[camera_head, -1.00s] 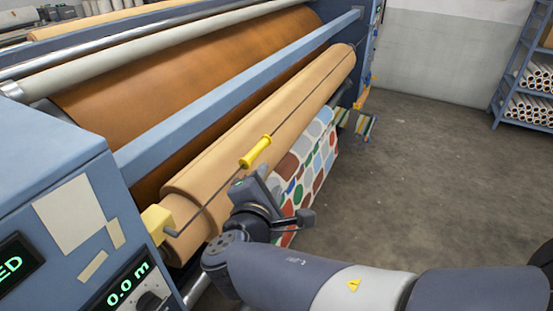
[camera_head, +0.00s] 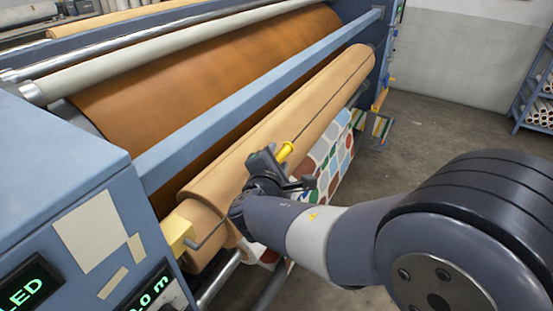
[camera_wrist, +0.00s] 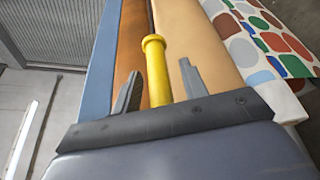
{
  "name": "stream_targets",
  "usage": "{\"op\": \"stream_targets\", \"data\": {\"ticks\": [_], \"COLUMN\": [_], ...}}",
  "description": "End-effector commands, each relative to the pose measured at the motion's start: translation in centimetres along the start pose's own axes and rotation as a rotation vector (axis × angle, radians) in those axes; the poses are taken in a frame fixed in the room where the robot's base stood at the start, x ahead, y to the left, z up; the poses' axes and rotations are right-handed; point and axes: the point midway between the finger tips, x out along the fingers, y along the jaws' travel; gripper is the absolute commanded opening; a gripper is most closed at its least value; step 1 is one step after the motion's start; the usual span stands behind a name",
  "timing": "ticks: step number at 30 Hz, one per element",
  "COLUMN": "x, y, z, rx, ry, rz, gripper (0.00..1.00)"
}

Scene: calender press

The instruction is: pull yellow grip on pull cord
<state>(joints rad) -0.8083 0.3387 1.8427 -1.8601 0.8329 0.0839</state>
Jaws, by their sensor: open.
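The yellow grip (camera_head: 285,152) sits on the pull cord (camera_head: 318,112), a thin dark line running along the front of the tan roll. In the head view my gripper (camera_head: 272,160) is right at the grip and hides part of it. In the wrist view the yellow grip (camera_wrist: 157,72) stands between the two grey fingers of my gripper (camera_wrist: 158,82), which are apart. A gap shows between the grip and the right finger; the left finger is closer to it. Whether either finger touches the grip is not clear.
The tan roll (camera_head: 330,95) lies right behind the cord, with a blue crossbar (camera_head: 260,95) above it. Patterned fabric (camera_head: 335,150) hangs below. A blue control cabinet (camera_head: 60,150) stands at the left. The floor (camera_head: 430,125) at the right is open.

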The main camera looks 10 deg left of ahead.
Motion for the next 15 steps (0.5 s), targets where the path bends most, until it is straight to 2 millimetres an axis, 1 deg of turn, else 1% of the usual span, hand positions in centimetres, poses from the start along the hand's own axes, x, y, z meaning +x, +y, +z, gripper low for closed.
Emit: {"op": "stream_targets", "data": {"ticks": [1,2,15], "x": [-0.02,-0.02,-0.04], "y": [0.01,0.01,0.02], "z": [0.00,0.00,0.00], "rx": [0.000,0.000,0.000], "ry": [0.000,0.000,0.000], "rz": [0.000,0.000,0.000], "gripper": [0.41,0.38,0.02]}}
